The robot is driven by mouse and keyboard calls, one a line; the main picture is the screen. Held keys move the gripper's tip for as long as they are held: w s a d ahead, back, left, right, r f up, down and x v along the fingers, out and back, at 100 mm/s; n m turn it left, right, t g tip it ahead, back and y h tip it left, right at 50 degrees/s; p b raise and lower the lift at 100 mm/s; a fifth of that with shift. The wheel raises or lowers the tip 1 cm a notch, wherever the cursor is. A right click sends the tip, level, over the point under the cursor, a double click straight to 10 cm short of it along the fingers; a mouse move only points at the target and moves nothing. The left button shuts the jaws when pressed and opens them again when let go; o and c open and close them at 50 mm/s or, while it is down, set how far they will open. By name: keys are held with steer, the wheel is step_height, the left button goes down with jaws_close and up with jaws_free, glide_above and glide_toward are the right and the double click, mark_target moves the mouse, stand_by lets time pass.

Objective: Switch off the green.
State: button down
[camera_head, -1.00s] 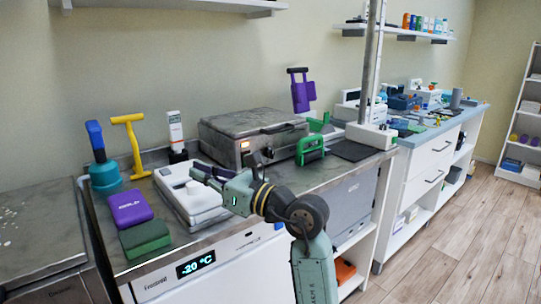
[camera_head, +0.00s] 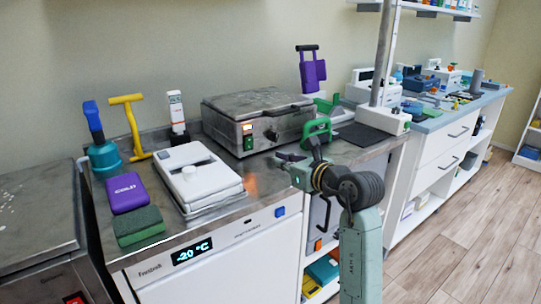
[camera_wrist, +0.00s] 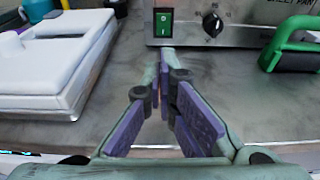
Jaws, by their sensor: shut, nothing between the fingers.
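The green rocker switch (camera_head: 248,142) is on the front left of a grey metal appliance (camera_head: 258,106) with a lid. My gripper (camera_head: 284,158) is in front of the appliance, low over the metal counter, to the right of the switch in the head view. In the wrist view my gripper (camera_wrist: 167,54) has its fingertips together and empty, just below the switch in the picture; I see no contact.
A green-handled item (camera_head: 318,130) stands close to my gripper, by the appliance's right corner. A white device (camera_head: 195,174) lies to the left on the counter (camera_head: 258,172). An orange lamp glows above the switch. The counter directly before the switch is clear.

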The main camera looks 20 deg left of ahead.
steer(key=p, duration=0.3)
glide_toward(247, 144)
steer(key=x, duration=0.2)
steer(key=f+x, duration=0.1)
steer(key=x, duration=0.2)
steer(key=shift+w+a, duration=0.45)
steer(key=shift+w+a+r+p, duration=0.25)
steer(key=shift+r+p, duration=0.15)
steer(key=shift+p, duration=0.3)
steer(key=shift+f, duration=0.15)
